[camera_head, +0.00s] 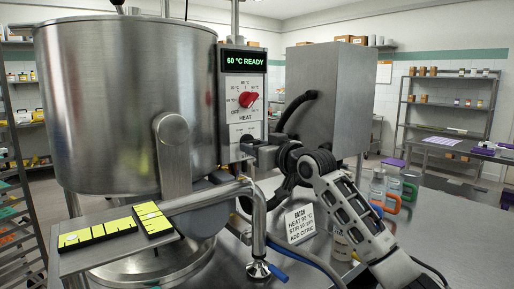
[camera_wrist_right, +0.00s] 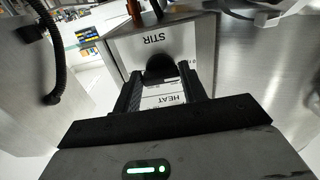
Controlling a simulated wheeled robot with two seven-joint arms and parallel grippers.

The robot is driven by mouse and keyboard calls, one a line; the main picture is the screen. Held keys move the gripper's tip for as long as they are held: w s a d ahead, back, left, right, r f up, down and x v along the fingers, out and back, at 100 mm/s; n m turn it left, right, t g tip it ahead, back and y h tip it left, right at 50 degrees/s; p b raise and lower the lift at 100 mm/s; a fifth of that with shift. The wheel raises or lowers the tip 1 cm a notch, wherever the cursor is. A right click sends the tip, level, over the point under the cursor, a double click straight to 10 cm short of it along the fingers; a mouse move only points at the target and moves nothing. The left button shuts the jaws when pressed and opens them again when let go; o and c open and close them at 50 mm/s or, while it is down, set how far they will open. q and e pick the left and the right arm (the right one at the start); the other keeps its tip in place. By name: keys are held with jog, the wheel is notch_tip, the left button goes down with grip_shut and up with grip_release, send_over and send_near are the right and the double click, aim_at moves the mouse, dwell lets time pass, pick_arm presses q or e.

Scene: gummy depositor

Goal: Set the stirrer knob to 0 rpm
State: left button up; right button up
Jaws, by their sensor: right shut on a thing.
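The stirrer knob (camera_wrist_right: 160,64) is a dark round knob under the word STIR on a metal panel in the right wrist view. My right gripper (camera_wrist_right: 161,82) has its two black fingers shut on the knob, one on each side. Its pointer and most of its scale are hidden, so I cannot read its setting. In the head view, my right gripper (camera_head: 256,146) reaches the lower part of the control box on the kettle (camera_head: 110,110), and it hides the knob there. My left gripper is not in view.
Above is the red HEAT knob (camera_head: 248,99), below a display (camera_head: 244,60) reading 60 °C READY. A batch card (camera_head: 300,223) stands on the steel table (camera_head: 455,235). Yellow-marked moulds (camera_head: 98,233) lie front left.

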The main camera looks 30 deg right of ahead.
jog(key=o, duration=1)
pick_arm(q)
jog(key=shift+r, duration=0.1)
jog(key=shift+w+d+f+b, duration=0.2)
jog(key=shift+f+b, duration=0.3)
jog(key=shift+b, duration=0.85)
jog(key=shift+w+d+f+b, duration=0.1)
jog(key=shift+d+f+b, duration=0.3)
jog(key=shift+b, duration=0.9)
pick_arm(e)
jog(key=shift+s+d, duration=0.2)
jog(key=shift+s, duration=2.45)
jog(key=shift+s+d, duration=0.2)
jog(key=shift+s, duration=2.5)
jog(key=shift+s+d, duration=0.2)
jog(key=shift+s, duration=2.45)
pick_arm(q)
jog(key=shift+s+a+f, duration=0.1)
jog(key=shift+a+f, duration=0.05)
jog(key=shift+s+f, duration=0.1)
pick_arm(e)
jog(key=shift+f, duration=0.1)
